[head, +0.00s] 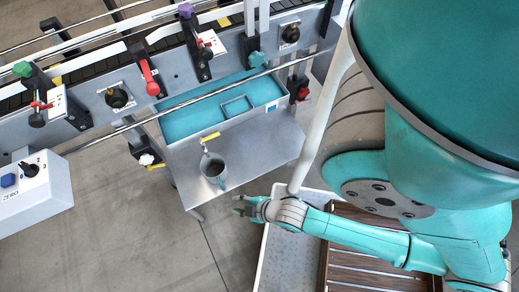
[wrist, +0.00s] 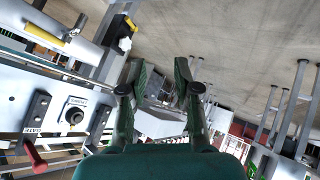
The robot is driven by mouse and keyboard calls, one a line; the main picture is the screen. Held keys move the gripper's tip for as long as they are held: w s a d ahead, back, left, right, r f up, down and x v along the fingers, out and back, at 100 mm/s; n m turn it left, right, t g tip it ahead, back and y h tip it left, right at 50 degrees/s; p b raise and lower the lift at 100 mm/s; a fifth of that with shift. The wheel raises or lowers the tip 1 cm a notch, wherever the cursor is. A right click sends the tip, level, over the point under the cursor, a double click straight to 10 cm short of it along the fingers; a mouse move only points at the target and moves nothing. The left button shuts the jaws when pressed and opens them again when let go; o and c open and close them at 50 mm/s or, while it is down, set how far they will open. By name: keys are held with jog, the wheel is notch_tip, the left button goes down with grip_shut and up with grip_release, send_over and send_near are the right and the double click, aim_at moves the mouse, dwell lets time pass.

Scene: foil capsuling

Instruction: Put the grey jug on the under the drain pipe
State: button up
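The grey jug (head: 213,168) stands upright on a metal shelf (head: 262,148) below the teal tank. The drain pipe (head: 205,148), with a yellow valve handle (head: 210,137), comes out of the tank front right above the jug's mouth. From this angle the jug appears to be under the pipe's outlet. My gripper (head: 240,205) is to the lower right of the jug, apart from it. In the wrist view my gripper (wrist: 160,72) has its two fingers spread with nothing held between them. I cannot make out the jug clearly in the wrist view.
The conveyor frame with the teal tank (head: 200,118) runs across the back. A second yellow-handled valve (head: 155,165) is left of the shelf. A control box (head: 32,187) stands at far left. A slatted wooden crate (head: 365,255) is under my arm. Open floor (head: 130,240) lies in front.

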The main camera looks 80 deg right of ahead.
jog(key=s+a+r+m+t+y, duration=0.1)
jog(key=s+a+r+m+t, duration=0.1)
jog(key=r, duration=0.9)
jog(key=s+a+r+m+t+y, duration=0.1)
jog(key=s+r, duration=0.4)
jog(key=r, duration=0.6)
jog(key=a+m+t, duration=0.1)
jog(key=t, duration=0.1)
jog(key=shift+s+t, duration=0.15)
jog(key=shift+t, duration=0.25)
jog(key=shift+c, duration=0.3)
